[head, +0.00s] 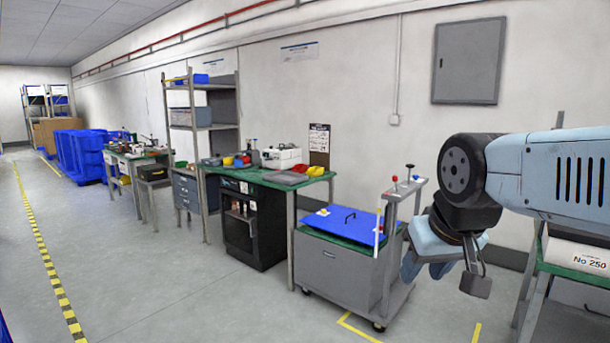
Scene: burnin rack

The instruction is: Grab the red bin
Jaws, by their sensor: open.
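A small red bin (301,168) appears on the green-topped workbench (285,180), near the right end of its top. Another small red and yellow item sits farther left on the same bench, so I cannot be certain which red thing is the bin. My gripper (442,274) hangs at the right, in the air near the grey cart. It is open and empty, well apart from the red bin.
A grey cart (335,268) with a blue lid (343,222) stands in front of the bench's right end. A grey shelf (190,127) and blue crates (82,158) stand farther left. A green-topped table (580,257) is at the far right. The floor at left is clear.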

